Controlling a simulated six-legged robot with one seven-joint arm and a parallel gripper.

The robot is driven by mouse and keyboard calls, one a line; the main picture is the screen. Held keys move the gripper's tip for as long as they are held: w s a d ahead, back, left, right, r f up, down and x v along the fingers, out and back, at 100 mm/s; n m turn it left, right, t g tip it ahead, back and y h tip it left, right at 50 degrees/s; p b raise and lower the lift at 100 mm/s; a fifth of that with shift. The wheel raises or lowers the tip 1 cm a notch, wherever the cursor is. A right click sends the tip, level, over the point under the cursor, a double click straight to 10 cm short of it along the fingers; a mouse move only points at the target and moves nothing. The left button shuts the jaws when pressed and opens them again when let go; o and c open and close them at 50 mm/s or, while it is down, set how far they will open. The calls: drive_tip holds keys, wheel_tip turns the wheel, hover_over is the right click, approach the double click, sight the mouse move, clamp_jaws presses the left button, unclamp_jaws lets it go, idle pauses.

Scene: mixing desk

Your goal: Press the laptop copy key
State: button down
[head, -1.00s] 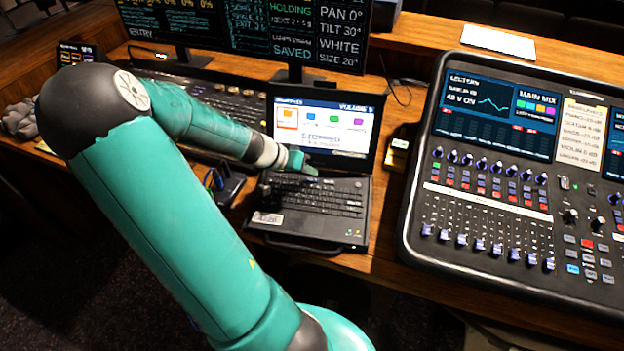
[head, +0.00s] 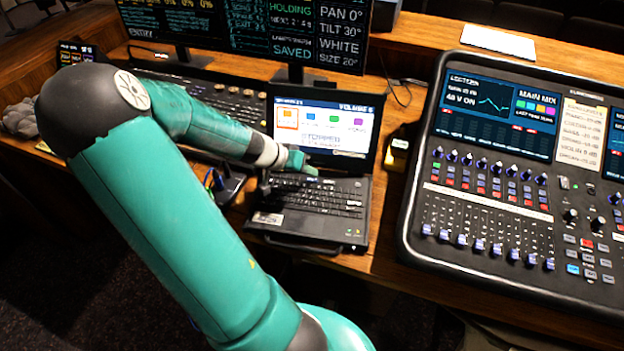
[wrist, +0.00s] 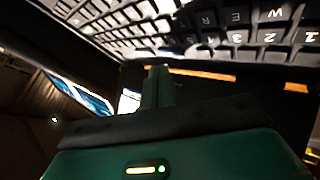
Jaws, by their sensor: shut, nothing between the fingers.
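The laptop (head: 348,195) stands open in the middle of the desk, with a black keyboard (head: 318,195) and a lit screen (head: 322,130) showing coloured icons and a text box below them. My gripper (wrist: 158,72) is shut and empty. In the wrist view its fingertips point at the keyboard's number-key edge (wrist: 240,38), which appears upside down. I cannot tell whether the fingertips touch a key. I cannot make out the copy key's label.
A large mixing console (head: 480,210) stands on the right. Two monitors (head: 250,35) stand behind the laptop, and a lighting desk (head: 225,98) with keys is at the left behind my arm. A white sheet (head: 497,41) lies at the back right.

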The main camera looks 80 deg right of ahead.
sight(308, 181)
idle(0.4)
drive_tip(key=shift+f, duration=0.4)
drive_tip(key=shift+f, duration=0.3)
idle(0.5)
drive_tip(key=shift+r, duration=0.7)
drive_tip(key=shift+r, duration=2.55)
